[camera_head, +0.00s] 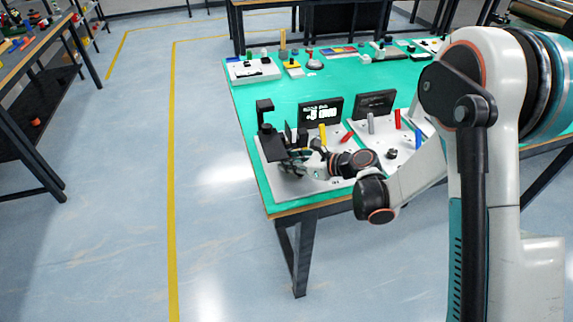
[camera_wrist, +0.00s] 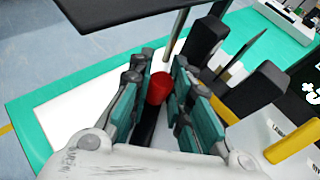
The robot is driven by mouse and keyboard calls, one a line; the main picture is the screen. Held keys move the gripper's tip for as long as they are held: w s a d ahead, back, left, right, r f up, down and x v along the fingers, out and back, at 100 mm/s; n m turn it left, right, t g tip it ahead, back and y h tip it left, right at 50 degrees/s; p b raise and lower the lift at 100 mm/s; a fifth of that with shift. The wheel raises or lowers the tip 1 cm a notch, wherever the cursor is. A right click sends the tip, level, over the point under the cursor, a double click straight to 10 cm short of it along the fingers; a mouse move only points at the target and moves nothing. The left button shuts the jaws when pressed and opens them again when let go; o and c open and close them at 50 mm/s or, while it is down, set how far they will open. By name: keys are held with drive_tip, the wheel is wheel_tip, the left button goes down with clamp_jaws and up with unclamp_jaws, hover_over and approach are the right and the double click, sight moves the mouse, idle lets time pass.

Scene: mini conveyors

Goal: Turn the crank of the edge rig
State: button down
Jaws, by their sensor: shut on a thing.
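The edge rig is a white board (camera_wrist: 72,128) at the near left corner of the green table. It carries a black upright post (camera_head: 265,116), a dark display with white writing (camera_head: 318,112) and a yellow lever (camera_head: 323,134). My gripper (camera_head: 291,158) is low over this board. In the wrist view my gripper (camera_wrist: 160,76) has its teal-padded fingers on either side of a red-topped black handle (camera_wrist: 158,88), which looks like the crank's grip. The fingers appear closed on it. The crank's arm and base are hidden by the fingers and wrist.
Right of this rig stands another board with a dark screen (camera_head: 374,105), a grey lever (camera_head: 371,123) and a red lever (camera_head: 397,119). In the wrist view black blocks (camera_wrist: 256,92) stand close right of my fingers. The table's middle (camera_head: 285,90) is mostly clear.

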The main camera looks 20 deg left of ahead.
drive_tip(key=m+t, duration=0.1)
drive_tip(key=m+t+h, duration=0.1)
drive_tip(key=w+m+t, duration=0.1)
drive_tip(key=shift+d+m+t+h, duration=0.3)
drive_tip(key=shift+d+t+h, duration=0.1)
drive_tip(key=shift+w+d+m+t+h, duration=0.2)
drive_tip(key=shift+m+t+h, duration=0.35)
drive_tip(key=shift+m+t, duration=0.1)
drive_tip(key=shift+w+d+m+t+h, duration=0.2)
drive_tip(key=shift+m+t+h, duration=0.35)
drive_tip(key=shift+m, duration=0.1)
drive_tip(key=shift+d, duration=0.15)
drive_tip(key=c, duration=1.5)
unclamp_jaws()
drive_tip(key=shift+w, duration=0.1)
drive_tip(key=shift+o, duration=0.2)
